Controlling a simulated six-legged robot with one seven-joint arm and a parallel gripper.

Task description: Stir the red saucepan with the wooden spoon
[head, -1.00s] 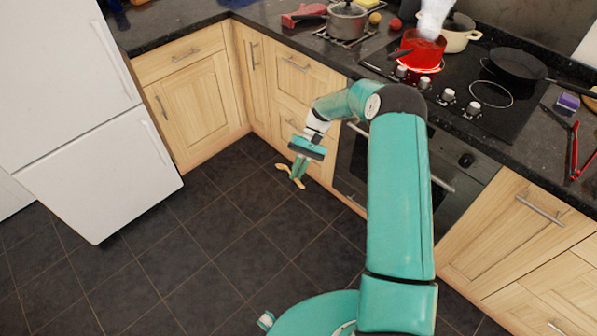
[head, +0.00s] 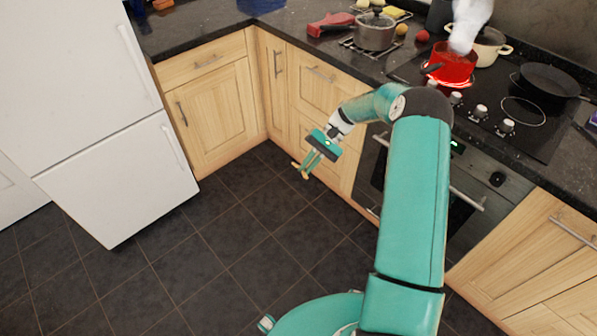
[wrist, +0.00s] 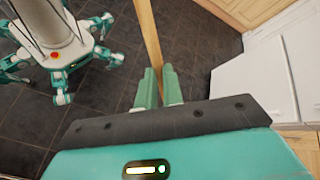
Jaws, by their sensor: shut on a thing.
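The red saucepan (head: 456,70) stands on a glowing red ring of the hob in the head view, with pale steam (head: 470,22) rising from it. My gripper (head: 308,167) is low in front of the cupboards, over the floor, well left of and below the saucepan. In the wrist view my gripper (wrist: 160,80) is shut on a tan wooden stick, the wooden spoon (wrist: 150,45), running up between the fingers to the top edge. The spoon's far end is out of that view. In the head view only a small tan part shows at the fingertips. The saucepan's inside is hidden.
A grey lidded pot (head: 374,32) stands on a rack left of the hob. A cream pot (head: 490,45) is behind the saucepan, and a black frying pan (head: 549,80) is to its right. A white fridge (head: 95,100) stands at left. The dark tiled floor (head: 230,250) is clear.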

